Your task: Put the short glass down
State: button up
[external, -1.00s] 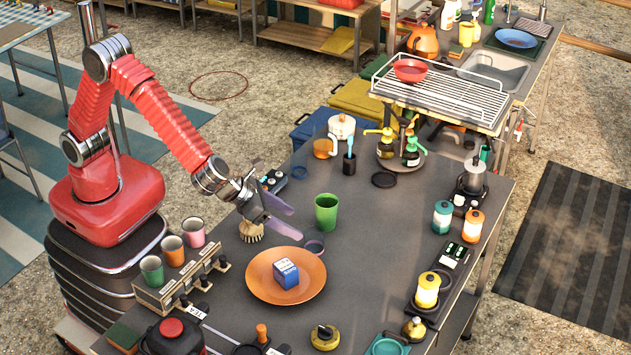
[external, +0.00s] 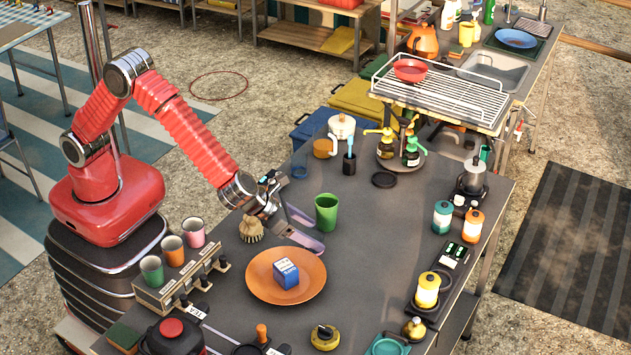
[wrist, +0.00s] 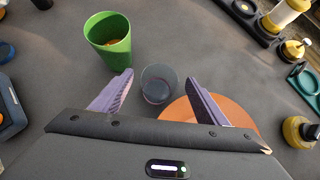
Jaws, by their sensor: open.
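The short glass (wrist: 158,86) is clear and stands on the dark table top (wrist: 160,30) in the wrist view. My gripper (wrist: 159,78) is open, with one purple finger on each side of the glass and a gap to each. In the external view my gripper (external: 314,236) is low over the table, between the green cup (external: 326,212) and the orange plate (external: 257,286). The fingers largely hide the glass there. Whether the fingertips reach down past the glass's rim is hard to tell.
The green cup stands close to the left finger in the wrist view. The orange plate, with a blue and white box (external: 287,274) on it, lies close to the right finger. A brush (external: 251,229) stands left of my gripper. The table's middle right is clear.

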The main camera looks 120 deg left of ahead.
jog(key=shift+w+a+f, duration=0.15)
jog(key=shift+f, duration=0.05)
jog(key=shift+x, duration=2.55)
jog(key=shift+r, duration=0.1)
jog(key=shift+c, duration=0.6)
jog(key=c, duration=1.1)
jog(key=shift+c, duration=0.2)
notch_tip(320, 180, up, 18)
